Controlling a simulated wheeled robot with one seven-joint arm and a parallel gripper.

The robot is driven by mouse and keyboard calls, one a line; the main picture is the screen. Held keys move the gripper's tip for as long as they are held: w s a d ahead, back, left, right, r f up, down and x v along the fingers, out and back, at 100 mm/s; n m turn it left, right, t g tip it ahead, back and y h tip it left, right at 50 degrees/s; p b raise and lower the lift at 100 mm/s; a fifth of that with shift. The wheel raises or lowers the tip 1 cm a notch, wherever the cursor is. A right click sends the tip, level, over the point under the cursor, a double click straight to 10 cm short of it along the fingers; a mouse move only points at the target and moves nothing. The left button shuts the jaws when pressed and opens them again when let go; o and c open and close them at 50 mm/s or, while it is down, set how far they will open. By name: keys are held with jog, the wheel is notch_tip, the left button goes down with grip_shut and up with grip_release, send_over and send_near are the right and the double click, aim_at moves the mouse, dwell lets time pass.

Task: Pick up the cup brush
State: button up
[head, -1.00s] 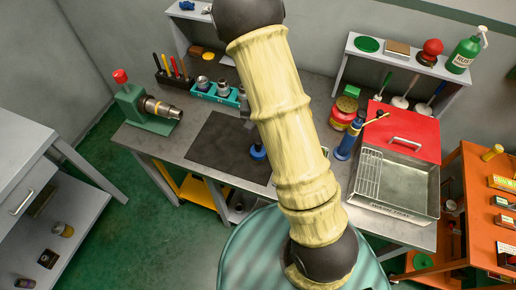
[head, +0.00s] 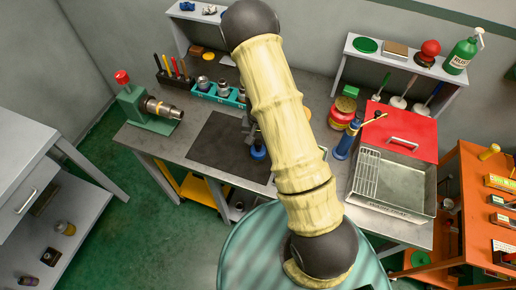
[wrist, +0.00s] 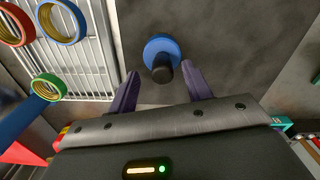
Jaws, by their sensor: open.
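The cup brush, a round blue piece with a dark upright stem, stands on the dark mat (head: 215,140) on the workbench. It is in the head view (head: 258,153) and at the upper middle of the wrist view (wrist: 161,50). My gripper (wrist: 160,72) is open and empty, with its two dark fingers spread to either side of the brush's stem in the picture. I cannot tell whether they touch it. In the head view my arm hides most of the gripper, which is just above and behind the brush.
A teal socket rack (head: 217,93) is behind the mat. The mat around the brush is clear.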

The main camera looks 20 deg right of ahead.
aim_at(258, 149)
jog(key=shift+w+a+f+p, duration=0.15)
jog(key=shift+f+p, duration=0.5)
jog(key=shift+f, duration=1.3)
jog(key=c, duration=1)
